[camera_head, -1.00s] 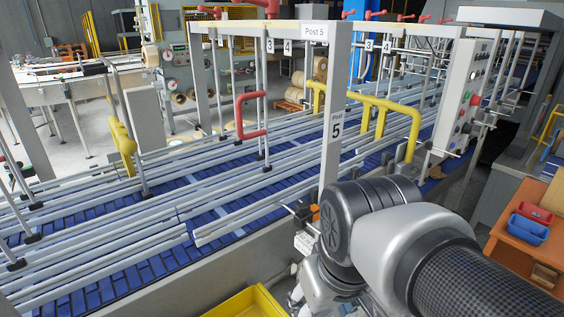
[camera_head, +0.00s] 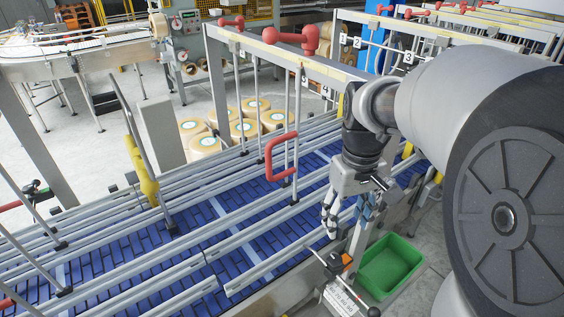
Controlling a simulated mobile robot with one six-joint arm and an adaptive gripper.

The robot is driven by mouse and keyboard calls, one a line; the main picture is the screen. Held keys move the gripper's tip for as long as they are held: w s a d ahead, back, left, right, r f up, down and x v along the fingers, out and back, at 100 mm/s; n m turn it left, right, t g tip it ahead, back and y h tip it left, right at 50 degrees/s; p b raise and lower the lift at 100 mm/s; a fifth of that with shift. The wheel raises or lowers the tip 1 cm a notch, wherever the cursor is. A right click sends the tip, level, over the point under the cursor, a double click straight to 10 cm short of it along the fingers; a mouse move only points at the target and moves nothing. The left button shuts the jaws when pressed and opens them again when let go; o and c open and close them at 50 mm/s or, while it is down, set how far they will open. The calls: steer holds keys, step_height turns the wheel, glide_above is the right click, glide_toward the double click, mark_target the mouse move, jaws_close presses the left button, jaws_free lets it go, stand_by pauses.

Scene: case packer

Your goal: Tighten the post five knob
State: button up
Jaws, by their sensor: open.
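My gripper (camera_head: 349,222) points down beside the conveyor's near rail, its fingers apart with nothing seen between them. It hangs in front of the near upright of the post five frame (camera_head: 283,52), hiding most of that upright and its number plate. Below the fingers, a clamp with an orange part (camera_head: 346,261) and a thin rod sits at the rail. A small black knob (camera_head: 374,312) shows at the bottom edge. Red knobs, including a large one (camera_head: 311,38), stand on top of the frame. I cannot tell which knob is the post five knob.
The blue conveyor (camera_head: 150,262) with metal guide rails runs across the view. A red handle (camera_head: 281,157) hangs over it. A green bin (camera_head: 390,265) stands on the near side below my gripper. My arm blocks the right side.

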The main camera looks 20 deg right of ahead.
mark_target(336, 261)
step_height(336, 261, down, 15)
steer(key=shift+r, duration=0.1)
steer(key=shift+c, duration=0.2)
steer(key=c, duration=1)
